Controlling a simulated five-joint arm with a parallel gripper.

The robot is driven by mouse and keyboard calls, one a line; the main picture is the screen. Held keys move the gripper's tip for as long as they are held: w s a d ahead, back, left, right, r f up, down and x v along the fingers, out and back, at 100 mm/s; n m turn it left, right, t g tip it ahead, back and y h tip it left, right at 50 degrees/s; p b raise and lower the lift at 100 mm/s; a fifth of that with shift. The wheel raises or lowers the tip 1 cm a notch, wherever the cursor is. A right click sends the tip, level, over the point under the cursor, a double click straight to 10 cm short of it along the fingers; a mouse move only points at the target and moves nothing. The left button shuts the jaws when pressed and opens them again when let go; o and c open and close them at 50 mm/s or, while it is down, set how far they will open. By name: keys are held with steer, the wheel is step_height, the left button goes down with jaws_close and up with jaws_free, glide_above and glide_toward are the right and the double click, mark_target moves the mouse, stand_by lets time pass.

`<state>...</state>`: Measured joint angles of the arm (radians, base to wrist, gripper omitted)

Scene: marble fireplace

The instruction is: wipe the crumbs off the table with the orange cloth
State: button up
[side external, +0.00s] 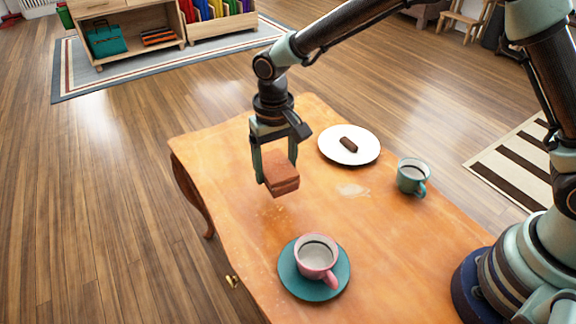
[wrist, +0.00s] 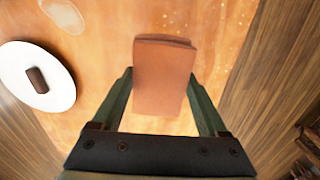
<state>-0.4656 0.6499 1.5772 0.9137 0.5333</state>
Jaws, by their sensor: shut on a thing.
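The orange-brown folded cloth (side external: 282,176) is held between the two fingers of my gripper (side external: 275,168). In the wrist view the cloth (wrist: 162,75) sits between the fingertips of my gripper (wrist: 163,88). Pale crumbs (side external: 268,210) are scattered on the wooden table (side external: 225,150), just below and left of the cloth in the side view. Crumbs also show in the wrist view (wrist: 225,25), at the upper right. The cloth looks raised above the tabletop, but its exact height is hard to tell.
A white plate (side external: 330,150) with a dark brown bar (side external: 348,145) stands behind and right of the cloth. A teal mug (side external: 411,176) stands at the right. A pink cup (side external: 316,256) stands on a teal saucer (side external: 290,276) in front. A pale patch (side external: 351,190) marks the tabletop.

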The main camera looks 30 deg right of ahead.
mark_target(284, 174)
steer(key=shift+f, duration=2.75)
steer(key=shift+a+f, duration=0.4)
steer(key=shift+f, duration=0.2)
steer(key=shift+a, duration=3.4)
steer(key=shift+d, duration=3.75)
steer(key=shift+s+d, duration=0.15)
steer(key=shift+s, duration=1.2)
steer(key=shift+s+a, duration=0.1)
steer(key=shift+a, duration=3.7)
steer(key=shift+d, duration=3.85)
steer(key=shift+a+r, duration=0.1)
steer(key=shift+r, duration=3.9)
